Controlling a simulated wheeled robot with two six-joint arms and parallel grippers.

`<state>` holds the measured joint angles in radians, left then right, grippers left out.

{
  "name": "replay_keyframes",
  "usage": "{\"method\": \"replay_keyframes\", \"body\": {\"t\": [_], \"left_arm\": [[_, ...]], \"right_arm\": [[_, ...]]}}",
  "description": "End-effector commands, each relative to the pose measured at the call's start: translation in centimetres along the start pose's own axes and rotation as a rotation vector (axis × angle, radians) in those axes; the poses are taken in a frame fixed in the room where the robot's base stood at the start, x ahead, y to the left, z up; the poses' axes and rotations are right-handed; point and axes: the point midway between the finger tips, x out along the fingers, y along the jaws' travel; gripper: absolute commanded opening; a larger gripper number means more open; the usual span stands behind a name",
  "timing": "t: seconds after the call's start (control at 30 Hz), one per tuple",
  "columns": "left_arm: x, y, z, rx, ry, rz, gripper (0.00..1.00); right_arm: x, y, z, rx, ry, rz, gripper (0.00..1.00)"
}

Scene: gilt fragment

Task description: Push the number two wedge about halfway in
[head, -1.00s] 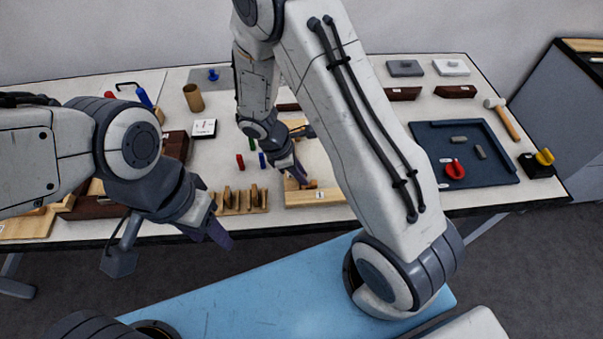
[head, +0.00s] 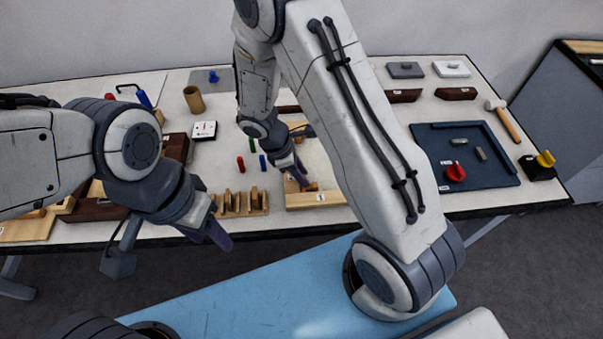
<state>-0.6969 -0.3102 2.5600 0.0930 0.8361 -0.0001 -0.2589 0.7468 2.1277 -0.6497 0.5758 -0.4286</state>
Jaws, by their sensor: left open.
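A light wooden piece (head: 296,202) with a white label on its front edge lies near the front of the table, partly hidden by my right arm. My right gripper (head: 302,180) points down over it, beside or touching a small orange-brown piece (head: 312,186); contact and jaw opening are too small to tell. A wooden rack (head: 262,210) with several upright wedge-like pieces (head: 252,196) stands just left of it. I cannot read a number two on any wedge. My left gripper (head: 218,236) is open and empty, in front of the table's front edge, left of the rack.
A cardboard-coloured cup (head: 194,99) and a white boxed dial (head: 204,130) are further back. A dark tray (head: 428,140) with a red clamp-like thing lies right. A mallet (head: 505,122) lies beyond it.

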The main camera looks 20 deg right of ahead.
Motion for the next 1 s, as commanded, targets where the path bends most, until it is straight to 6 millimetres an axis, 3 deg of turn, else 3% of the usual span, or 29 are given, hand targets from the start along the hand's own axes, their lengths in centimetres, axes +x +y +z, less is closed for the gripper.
{"method": "replay_keyframes", "body": {"t": [0.27, 0.7, 1.0], "left_arm": [[0.0, 0.0, 0.0, 0.0, 0.0, 0.0, 0.5], [0.4, 0.0, 0.0, 0.0, 0.0, 0.0, 0.5], [0.5, 0.0, 0.0, 0.0, 0.0, 0.0, 0.5]], "right_arm": [[-0.7, 0.1, -0.1, 0.0, 0.002, 0.003, 0.33], [-8.5, 0.1, -0.1, 0.001, 0.004, 0.004, 0.33], [-10.5, 0.0, -0.1, -0.001, 0.001, 0.001, 0.33]]}}
